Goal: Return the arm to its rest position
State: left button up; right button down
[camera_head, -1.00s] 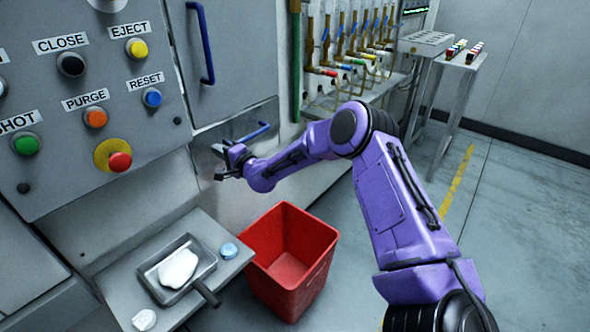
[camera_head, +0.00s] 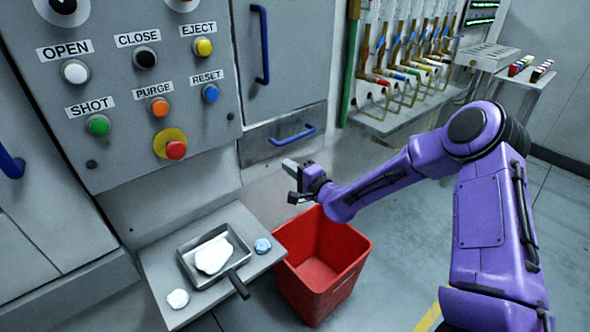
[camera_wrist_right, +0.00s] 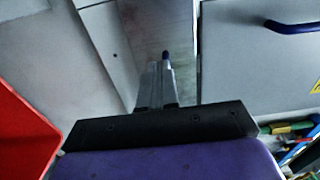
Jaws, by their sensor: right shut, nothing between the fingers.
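My right arm (camera_head: 480,200) is purple and reaches in from the right in the head view. Its gripper (camera_head: 289,180) is above the back edge of the red bin, in front of the grey cabinet and below the small drawer with a blue handle. The gripper is shut and empty. In the right wrist view its fingers (camera_wrist_right: 157,85) are together and point at grey panels. My left gripper is not in view.
A red bin (camera_head: 352,277) stands on the floor below the gripper. Left of it, a shelf (camera_head: 160,262) holds a metal tray (camera_head: 237,275) with a white lump. A button panel (camera_head: 120,110) is above. A bench (camera_head: 388,122) with hoses is at the back. Floor at right is open.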

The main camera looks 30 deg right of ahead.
jog(key=s+a+f+n+g+h+p, duration=0.1)
jog(key=s+a+f+n+g+h, duration=0.2)
jog(key=s+f, duration=0.6)
jog(key=s+a+f+n+g+h+p, duration=0.1)
jog(key=s+f+n+g, duration=0.3)
jog(key=s+f, duration=0.55)
jog(key=s+f+n+g+p, duration=0.1)
jog(key=s+f+g, duration=0.2)
jog(key=s, duration=0.8)
jog(key=s+a+f+n+g+h, duration=0.1)
jog(key=s+f+g, duration=0.3)
jog(key=s, duration=0.8)
jog(key=shift+f+n+g+h+p, duration=0.3)
jog(key=shift+f+n+p, duration=0.05)
jog(key=shift+n+p, duration=0.05)
